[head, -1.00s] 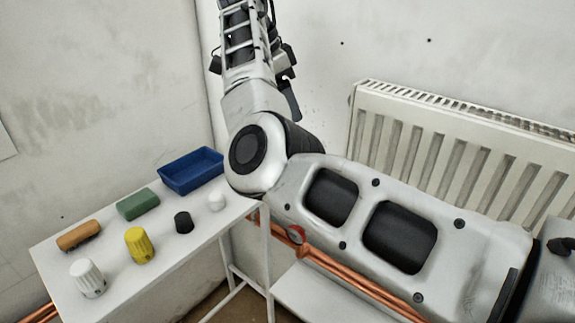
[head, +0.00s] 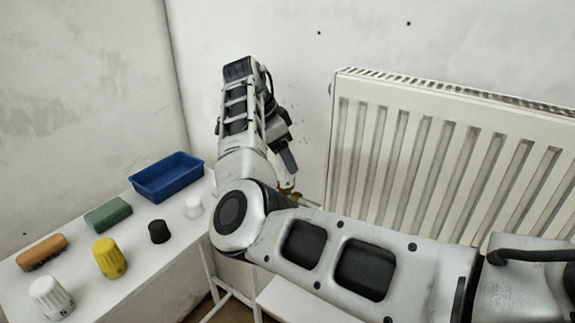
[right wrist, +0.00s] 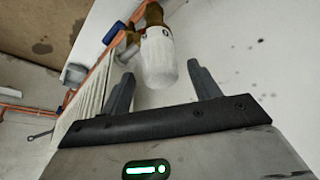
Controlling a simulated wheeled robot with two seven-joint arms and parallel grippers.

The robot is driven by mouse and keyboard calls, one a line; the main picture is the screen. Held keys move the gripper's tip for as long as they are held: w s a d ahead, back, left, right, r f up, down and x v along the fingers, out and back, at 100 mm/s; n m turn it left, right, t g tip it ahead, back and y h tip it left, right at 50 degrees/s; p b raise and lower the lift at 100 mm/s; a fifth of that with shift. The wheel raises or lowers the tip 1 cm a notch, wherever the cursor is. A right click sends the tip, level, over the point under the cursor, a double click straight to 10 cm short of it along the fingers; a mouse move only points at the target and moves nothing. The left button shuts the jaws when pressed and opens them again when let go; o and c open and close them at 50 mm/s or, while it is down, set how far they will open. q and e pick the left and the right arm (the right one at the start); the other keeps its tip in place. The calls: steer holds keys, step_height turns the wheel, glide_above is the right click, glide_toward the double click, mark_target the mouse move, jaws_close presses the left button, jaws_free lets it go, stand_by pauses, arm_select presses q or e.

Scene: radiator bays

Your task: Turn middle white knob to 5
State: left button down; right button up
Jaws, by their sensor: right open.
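A white knob (right wrist: 158,55) sits on a brass valve (right wrist: 153,14) in the right wrist view, with a dark mark near its valve end. My right gripper (right wrist: 160,78) is open, and the knob's free end shows between its two fingertips with a gap on each side; I cannot tell how deep it is between them. In the head view my right gripper (head: 287,160) is by the wall left of the radiator, above a brass fitting (head: 290,195); the knob is hidden there. I cannot read the knob's setting. My left gripper is out of view.
The ribbed radiator (head: 420,165) is on the wall at right. A white table (head: 135,285) at left holds a blue tray (head: 167,177), green and orange blocks, and loose white, yellow and black knobs.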

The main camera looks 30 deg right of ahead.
steer(key=shift+x, duration=1.75)
steer(key=c, duration=1)
steer(key=shift+r+p, duration=0.25)
steer(key=shift+p, duration=0.55)
steer(key=shift+n+p, duration=0.4)
steer(key=shift+n, duration=0.1)
steer(key=shift+o, duration=0.2)
steer(key=shift+f+t, duration=0.1)
steer(key=shift+t, duration=0.2)
steer(key=shift+f+n, duration=0.15)
steer(key=shift+n, duration=0.15)
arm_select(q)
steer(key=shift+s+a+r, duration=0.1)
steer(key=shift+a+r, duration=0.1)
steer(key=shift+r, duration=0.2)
arm_select(e)
steer(key=o, duration=1)
steer(key=shift+c, duration=0.2)
